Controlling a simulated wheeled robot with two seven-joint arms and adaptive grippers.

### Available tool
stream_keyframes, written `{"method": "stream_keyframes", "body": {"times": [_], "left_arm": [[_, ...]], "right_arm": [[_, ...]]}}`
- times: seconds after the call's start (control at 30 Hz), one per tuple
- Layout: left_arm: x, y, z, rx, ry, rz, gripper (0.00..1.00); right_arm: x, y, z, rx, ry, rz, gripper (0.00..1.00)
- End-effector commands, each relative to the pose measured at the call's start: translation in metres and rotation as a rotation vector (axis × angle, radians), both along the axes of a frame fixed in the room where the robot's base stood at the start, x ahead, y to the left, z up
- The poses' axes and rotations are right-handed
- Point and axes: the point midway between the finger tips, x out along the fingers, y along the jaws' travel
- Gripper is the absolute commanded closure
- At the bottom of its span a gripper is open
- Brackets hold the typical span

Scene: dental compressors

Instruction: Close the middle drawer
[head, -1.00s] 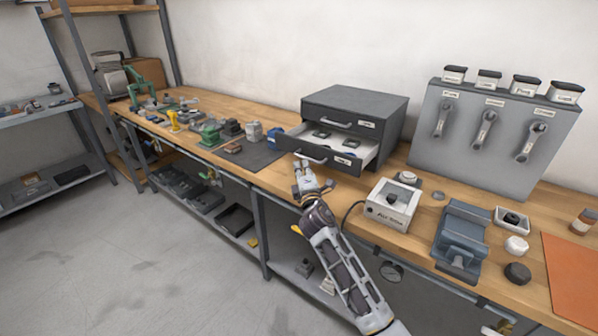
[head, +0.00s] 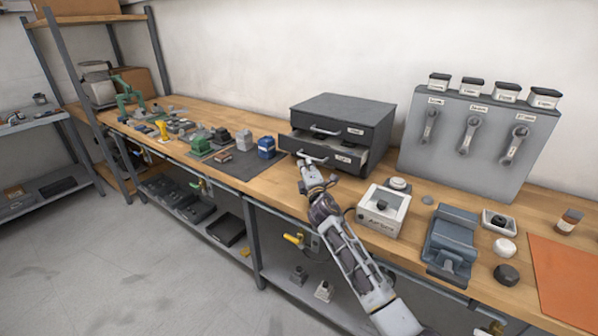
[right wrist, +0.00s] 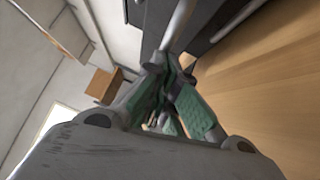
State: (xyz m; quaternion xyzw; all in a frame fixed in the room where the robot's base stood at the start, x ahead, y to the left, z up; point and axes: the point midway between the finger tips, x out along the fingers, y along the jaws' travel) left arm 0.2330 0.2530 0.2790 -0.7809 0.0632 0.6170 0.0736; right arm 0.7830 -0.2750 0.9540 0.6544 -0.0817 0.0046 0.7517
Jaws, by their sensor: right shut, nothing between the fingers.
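A dark grey drawer cabinet (head: 345,108) stands on the bench against the wall. Its top drawer (head: 345,131) is shut. In the right wrist view, the green-padded fingers (right wrist: 175,95) point at a pale bar (right wrist: 180,27) beside the dark cabinet (right wrist: 208,18). My left gripper is out of view.
A white-topped box (head: 383,211) and a blue-grey fixture (head: 452,240) stand right of my right arm. Small parts and a blue container (head: 266,147) lie left of the cabinet. A grey panel with wrenches (head: 466,140) stands at the right.

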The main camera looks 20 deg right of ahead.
Motion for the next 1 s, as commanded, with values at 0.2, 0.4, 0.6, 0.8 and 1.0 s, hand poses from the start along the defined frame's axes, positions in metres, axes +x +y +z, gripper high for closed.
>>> {"method": "stream_keyframes", "body": {"times": [0.2,0.4,0.6,0.8,1.0], "left_arm": [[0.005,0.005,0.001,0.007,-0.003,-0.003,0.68],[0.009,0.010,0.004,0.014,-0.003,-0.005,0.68],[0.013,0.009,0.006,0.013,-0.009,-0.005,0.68],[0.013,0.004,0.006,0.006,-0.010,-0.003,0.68],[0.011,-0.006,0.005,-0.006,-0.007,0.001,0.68]], "right_arm": [[0.020,-0.026,0.000,-0.001,0.000,-0.002,1.00],[0.030,-0.040,0.000,0.000,0.000,-0.002,1.00],[0.031,-0.041,0.001,0.001,0.000,-0.002,1.00],[0.031,-0.041,0.001,0.000,0.000,-0.001,1.00],[0.031,-0.041,0.000,0.000,0.000,-0.001,1.00]]}}
